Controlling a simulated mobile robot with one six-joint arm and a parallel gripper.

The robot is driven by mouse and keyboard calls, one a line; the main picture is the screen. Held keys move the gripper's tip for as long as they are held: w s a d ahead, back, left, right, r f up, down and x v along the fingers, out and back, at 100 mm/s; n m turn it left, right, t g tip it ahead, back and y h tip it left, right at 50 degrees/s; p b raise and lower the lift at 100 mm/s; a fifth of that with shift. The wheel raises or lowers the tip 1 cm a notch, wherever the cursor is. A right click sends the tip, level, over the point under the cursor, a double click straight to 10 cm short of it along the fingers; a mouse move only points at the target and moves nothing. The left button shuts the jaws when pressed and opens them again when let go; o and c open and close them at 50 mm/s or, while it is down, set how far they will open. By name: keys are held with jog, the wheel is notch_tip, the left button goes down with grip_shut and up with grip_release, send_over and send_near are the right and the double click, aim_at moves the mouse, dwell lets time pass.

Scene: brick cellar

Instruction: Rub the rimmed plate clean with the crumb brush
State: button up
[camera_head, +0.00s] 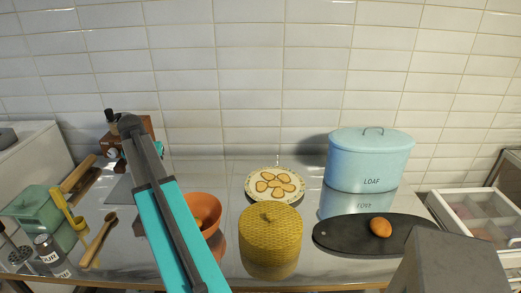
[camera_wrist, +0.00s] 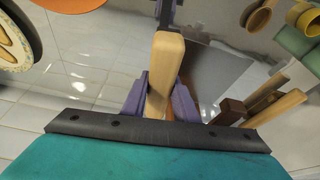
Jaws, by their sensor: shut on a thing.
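The rimmed plate (camera_head: 275,195) lies on the shiny counter at the back middle, with a pale speckled rim and several yellow-orange oval patches. Part of it shows at the left edge of the wrist view (camera_wrist: 14,48). My gripper (camera_wrist: 160,98) has purple fingers shut on a light wooden handle (camera_wrist: 166,65), which I take to be the crumb brush's. Its bristles cannot be made out. In the head view my arm largely hides the gripper, which is at the back left, well left of the plate.
An orange bowl (camera_head: 203,210) stands between my arm and the plate. A yellow lidded basket (camera_head: 270,245) stands in front of the plate. A blue loaf tin (camera_head: 368,160) and a dark board (camera_head: 340,235) with a brown roll (camera_head: 381,227) are right. A green box (camera_head: 38,205) and wooden utensils are left.

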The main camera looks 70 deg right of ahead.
jog(key=s+d+f+m+g+p, duration=0.2)
jog(key=s+d+m, duration=0.8)
jog(key=s+d, duration=2.1)
jog(key=shift+s+d+g+h+p, duration=0.2)
jog(key=shift+s+g+h+p, duration=0.15)
jog(key=shift+g+p, duration=0.45)
jog(key=shift+f, duration=0.1)
